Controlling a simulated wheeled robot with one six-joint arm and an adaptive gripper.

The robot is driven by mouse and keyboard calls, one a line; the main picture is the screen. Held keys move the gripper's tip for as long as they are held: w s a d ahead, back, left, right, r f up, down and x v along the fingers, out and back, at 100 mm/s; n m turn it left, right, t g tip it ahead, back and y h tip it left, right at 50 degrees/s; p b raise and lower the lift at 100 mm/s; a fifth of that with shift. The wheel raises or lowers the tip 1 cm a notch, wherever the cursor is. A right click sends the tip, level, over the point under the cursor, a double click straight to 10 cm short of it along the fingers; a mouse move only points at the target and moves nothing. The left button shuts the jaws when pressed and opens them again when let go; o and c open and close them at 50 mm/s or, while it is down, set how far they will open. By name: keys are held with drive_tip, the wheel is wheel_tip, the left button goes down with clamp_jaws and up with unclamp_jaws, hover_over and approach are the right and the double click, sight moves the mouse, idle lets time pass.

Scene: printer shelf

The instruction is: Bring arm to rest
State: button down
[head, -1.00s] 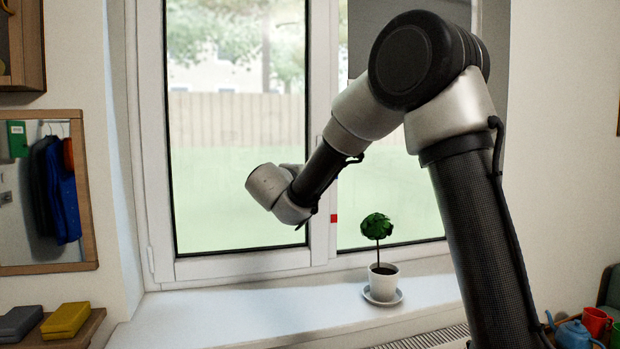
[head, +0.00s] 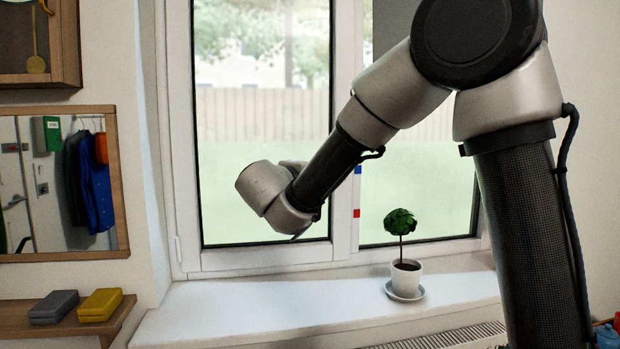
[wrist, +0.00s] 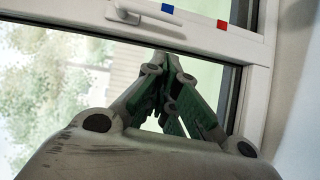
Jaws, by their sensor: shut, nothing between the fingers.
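My gripper (wrist: 168,62) shows in the wrist view with its green-grey fingers drawn together and nothing between them. It is in front of the window, whose frame and handle lie beyond it. In the head view my arm rises at the right, bends at the top and reaches down and left across the window. There my gripper is mostly hidden behind the wrist.
A potted plant (head: 401,222) stands on a saucer on the white windowsill (head: 230,305). A grey block (head: 54,307) and a yellow block (head: 100,304) lie on a wooden shelf at left, below a mirror (head: 122,190). The sill's left part is clear.

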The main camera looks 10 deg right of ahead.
drive_tip(key=s+d+f+m+g+y, duration=0.2)
drive_tip(key=s+d+f+g, duration=0.9)
drive_tip(key=s+d+f, duration=0.4)
drive_tip(key=s+d+m+y, duration=0.2)
drive_tip(key=s+m+y, duration=0.2)
drive_tip(key=s, duration=0.6)
drive_tip(key=s+d+r+m+t+y, duration=0.1)
drive_tip(key=s+d+m+y, duration=0.1)
drive_tip(key=s, duration=0.9)
drive_tip(key=shift+d+m+y, duration=0.15)
drive_tip(key=shift+m+y, duration=0.75)
drive_tip(key=shift+m, duration=0.3)
